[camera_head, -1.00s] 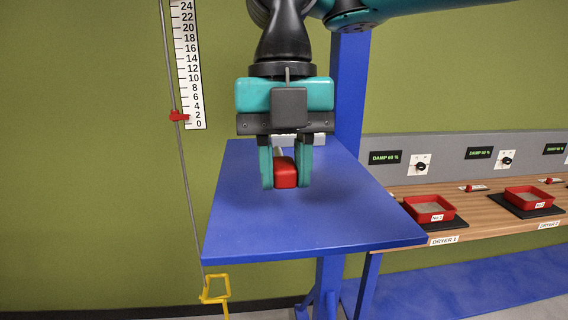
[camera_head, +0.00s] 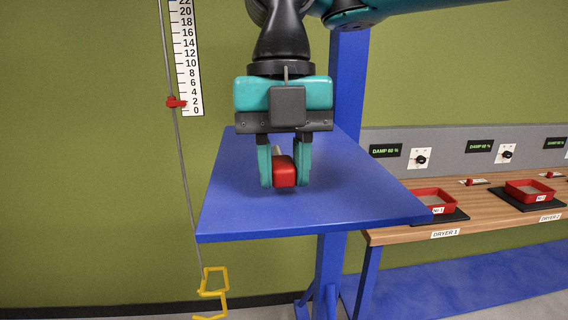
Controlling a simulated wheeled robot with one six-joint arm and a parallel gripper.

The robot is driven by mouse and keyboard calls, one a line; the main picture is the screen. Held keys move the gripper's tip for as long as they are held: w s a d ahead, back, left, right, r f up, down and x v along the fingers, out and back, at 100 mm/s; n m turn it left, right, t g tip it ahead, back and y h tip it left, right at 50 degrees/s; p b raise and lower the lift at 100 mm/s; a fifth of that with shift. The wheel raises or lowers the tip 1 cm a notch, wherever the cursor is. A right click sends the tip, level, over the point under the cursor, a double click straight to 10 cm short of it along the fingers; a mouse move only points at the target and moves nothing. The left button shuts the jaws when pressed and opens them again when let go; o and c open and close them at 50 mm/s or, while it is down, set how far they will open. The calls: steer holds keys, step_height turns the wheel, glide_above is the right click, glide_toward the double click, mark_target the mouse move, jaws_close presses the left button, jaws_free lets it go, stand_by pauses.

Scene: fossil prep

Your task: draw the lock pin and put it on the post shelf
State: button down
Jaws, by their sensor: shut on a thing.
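My gripper (camera_head: 285,170) points down over the blue post shelf (camera_head: 310,215), with its two teal fingers shut on a red block-shaped head. This looks like the lock pin (camera_head: 285,172), with a pale shaft partly visible behind the red head. The pin is between the fingertips, at or just above the shelf top near its middle. I cannot tell whether it touches the surface. The fingers hide the pin's sides.
A blue post (camera_head: 346,110) stands behind the shelf. At right is a wooden bench (camera_head: 480,222) with dryer panels and red trays (camera_head: 435,199). A cord with a red marker (camera_head: 175,102) hangs by a scale (camera_head: 187,60) at left, above a yellow hook (camera_head: 213,282). The shelf's front is clear.

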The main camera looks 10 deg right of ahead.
steer(key=shift+f+b, duration=0.6)
steer(key=shift+f, duration=0.05)
steer(key=c, duration=0.8)
jaws_free()
steer(key=s+r, duration=0.1)
steer(key=s, duration=0.2)
steer(key=s+r+p, duration=0.1)
steer(key=s, duration=0.2)
steer(key=s+r, duration=0.1)
steer(key=s, duration=0.3)
steer(key=shift+a, duration=0.15)
